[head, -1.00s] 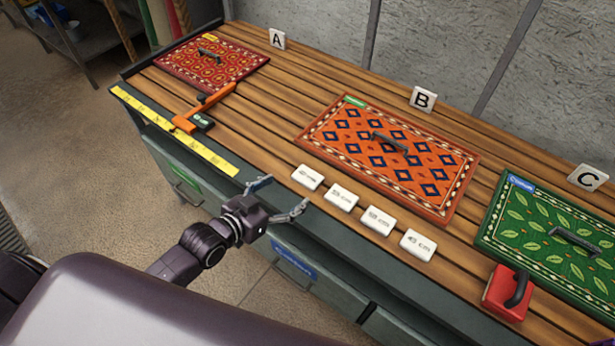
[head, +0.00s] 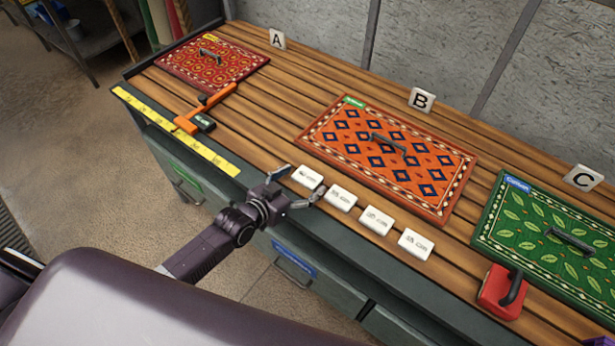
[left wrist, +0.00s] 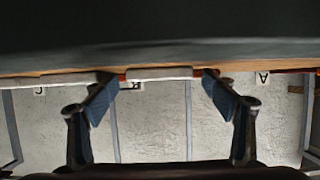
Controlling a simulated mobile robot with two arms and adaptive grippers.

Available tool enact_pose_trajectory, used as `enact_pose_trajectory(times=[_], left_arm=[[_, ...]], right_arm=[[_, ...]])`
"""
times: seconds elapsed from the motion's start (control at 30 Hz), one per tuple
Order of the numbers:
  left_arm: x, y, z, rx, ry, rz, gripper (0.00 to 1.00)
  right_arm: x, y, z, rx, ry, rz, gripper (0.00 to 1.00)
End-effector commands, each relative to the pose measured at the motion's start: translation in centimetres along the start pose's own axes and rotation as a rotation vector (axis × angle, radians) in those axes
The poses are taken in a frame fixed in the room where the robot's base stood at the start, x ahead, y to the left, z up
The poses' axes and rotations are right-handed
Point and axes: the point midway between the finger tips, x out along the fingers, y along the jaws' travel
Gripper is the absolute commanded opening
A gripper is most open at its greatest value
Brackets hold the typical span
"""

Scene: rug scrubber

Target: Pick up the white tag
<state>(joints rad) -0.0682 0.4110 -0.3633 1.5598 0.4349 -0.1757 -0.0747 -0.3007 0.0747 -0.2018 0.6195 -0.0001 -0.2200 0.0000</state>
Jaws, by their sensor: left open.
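Several white tags with dark print lie in a row along the front edge of the wooden bench. The leftmost white tag (head: 307,177) is nearest my left gripper (head: 300,184). The left gripper is open and empty, its two fingertips at either side of that tag's front end. In the left wrist view, a thin white edge (left wrist: 160,73), probably that tag, lies between the open fingers (left wrist: 160,80). The other white tags (head: 341,197), (head: 376,220) and (head: 415,244) lie to the right. My right gripper is not seen.
An orange patterned rug (head: 390,160) lies behind the tags, a red rug (head: 212,60) at the far left, a green rug (head: 550,235) at right. A red block with a handle (head: 502,292), an orange tool (head: 205,108) and a yellow ruler (head: 172,132) are also there.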

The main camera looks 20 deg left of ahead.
Motion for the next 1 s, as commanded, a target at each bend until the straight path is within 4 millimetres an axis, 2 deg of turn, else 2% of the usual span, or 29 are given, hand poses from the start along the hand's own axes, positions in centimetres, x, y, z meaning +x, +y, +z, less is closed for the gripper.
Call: enact_pose_trajectory(times=[0.07,0.4,0.77,1.0], left_arm=[[0.0,0.0,0.0,0.000,0.000,0.000,0.78],[0.0,0.0,0.0,0.000,0.000,0.000,0.41],[-0.1,0.0,-0.3,-0.001,0.000,0.000,0.41],[-1.1,0.0,-2.8,0.000,0.003,0.000,0.41]], right_arm=[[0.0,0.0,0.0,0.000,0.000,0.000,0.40],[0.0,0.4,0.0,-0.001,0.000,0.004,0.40],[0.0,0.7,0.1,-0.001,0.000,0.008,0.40],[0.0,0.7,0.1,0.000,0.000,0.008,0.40]])
